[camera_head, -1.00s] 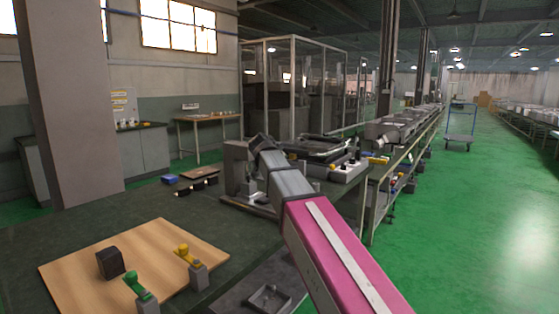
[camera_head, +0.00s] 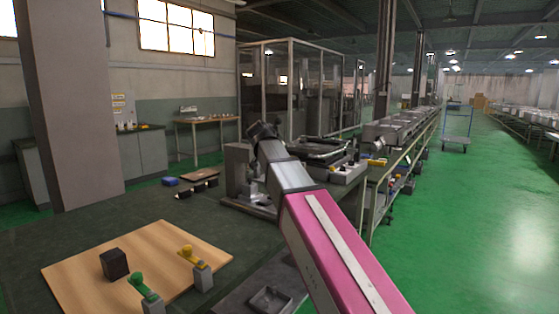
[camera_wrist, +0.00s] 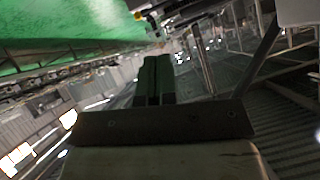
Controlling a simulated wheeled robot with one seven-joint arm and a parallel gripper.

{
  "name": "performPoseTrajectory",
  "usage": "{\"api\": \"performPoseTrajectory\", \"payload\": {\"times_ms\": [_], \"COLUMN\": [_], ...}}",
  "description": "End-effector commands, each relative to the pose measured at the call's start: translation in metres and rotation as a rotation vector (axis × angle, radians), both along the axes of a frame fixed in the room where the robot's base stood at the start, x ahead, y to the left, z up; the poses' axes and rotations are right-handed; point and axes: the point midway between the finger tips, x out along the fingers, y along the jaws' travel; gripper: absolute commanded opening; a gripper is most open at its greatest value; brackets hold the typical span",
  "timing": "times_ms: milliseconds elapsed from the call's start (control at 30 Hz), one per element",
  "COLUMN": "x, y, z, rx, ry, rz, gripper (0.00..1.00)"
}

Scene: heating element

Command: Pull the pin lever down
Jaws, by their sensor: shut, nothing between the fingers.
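My gripper (camera_wrist: 157,80) shows in the wrist view as two dark green fingers pressed together, with nothing between them. In the head view my arm reaches over the table to a grey upright fixture (camera_head: 237,172); the arm's dark end is beside its top, and the fingertips cannot be made out. No part can be clearly identified as the pin lever, and my arm covers part of the fixture. In the wrist view a grey post (camera_wrist: 203,65) stands beyond the fingers, apart from them in the picture.
A wooden board (camera_head: 80,270) at front left carries a black block (camera_head: 114,264), a green-topped piece (camera_head: 143,284) and a yellow-topped piece (camera_head: 190,255). A grey tray (camera_head: 268,298) is near my arm.

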Motion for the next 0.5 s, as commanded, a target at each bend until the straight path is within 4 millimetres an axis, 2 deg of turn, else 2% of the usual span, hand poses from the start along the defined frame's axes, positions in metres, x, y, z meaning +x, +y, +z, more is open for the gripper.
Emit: {"api": "performPoseTrajectory", "payload": {"times_ms": [33, 200, 500], "x": [-0.011, -0.033, -0.049], "y": [0.004, 0.016, 0.025], "z": [0.006, 0.022, 0.034], "rx": [0.0, 0.001, 0.0], "ry": [-0.002, -0.003, -0.002], "rz": [0.002, 0.003, 0.001], "gripper": [0.0, 0.0, 0.0]}}
